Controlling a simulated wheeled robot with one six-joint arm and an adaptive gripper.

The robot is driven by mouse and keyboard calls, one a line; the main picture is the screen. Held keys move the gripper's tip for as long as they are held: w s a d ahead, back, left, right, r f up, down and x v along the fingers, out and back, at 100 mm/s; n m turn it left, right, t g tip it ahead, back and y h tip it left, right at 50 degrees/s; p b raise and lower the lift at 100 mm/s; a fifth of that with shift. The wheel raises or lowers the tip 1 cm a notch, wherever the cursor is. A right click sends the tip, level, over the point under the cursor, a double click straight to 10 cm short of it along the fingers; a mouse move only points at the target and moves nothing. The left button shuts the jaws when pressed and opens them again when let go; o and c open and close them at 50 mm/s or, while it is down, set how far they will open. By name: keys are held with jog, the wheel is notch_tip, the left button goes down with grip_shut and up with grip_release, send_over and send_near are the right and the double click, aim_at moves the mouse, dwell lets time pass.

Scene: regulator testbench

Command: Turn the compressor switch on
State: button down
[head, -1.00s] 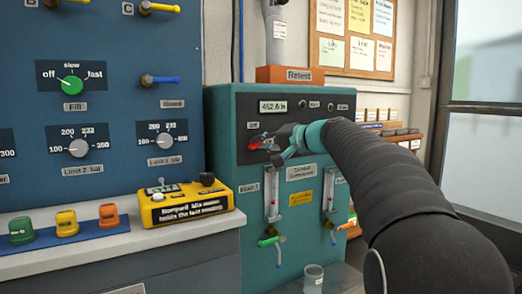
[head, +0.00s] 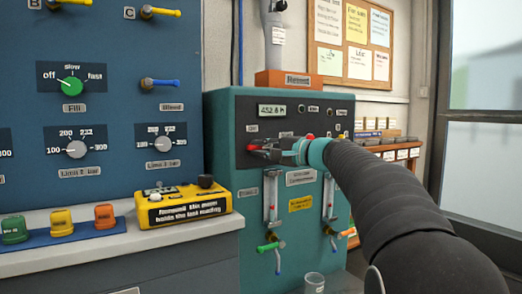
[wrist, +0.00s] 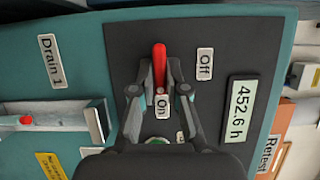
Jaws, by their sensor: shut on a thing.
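The compressor switch is a red lever (wrist: 159,62) on the dark panel (wrist: 120,45) of the teal unit. In the wrist view it lies between the two fingers of my gripper (wrist: 160,82), which is shut on it. The "Off" label (wrist: 205,64) is to the lever's right, and the "On" label (wrist: 162,106) is at its lower end, between the fingers. In the head view my gripper (head: 262,151) reaches the panel from the right; only a little red of the lever (head: 252,147) shows past the fingers. The lever's base is partly hidden.
The panel's display (head: 272,110) reads 452.6 h. Flow tubes and a green-handled valve (head: 268,246) are below. A glass beaker (head: 314,283) stands in front of the unit. A yellow box (head: 183,205) and coloured blocks (head: 61,222) stand on the left bench.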

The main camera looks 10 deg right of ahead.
jog(key=c, duration=1.2)
grip_release()
jog(key=v, duration=1.2)
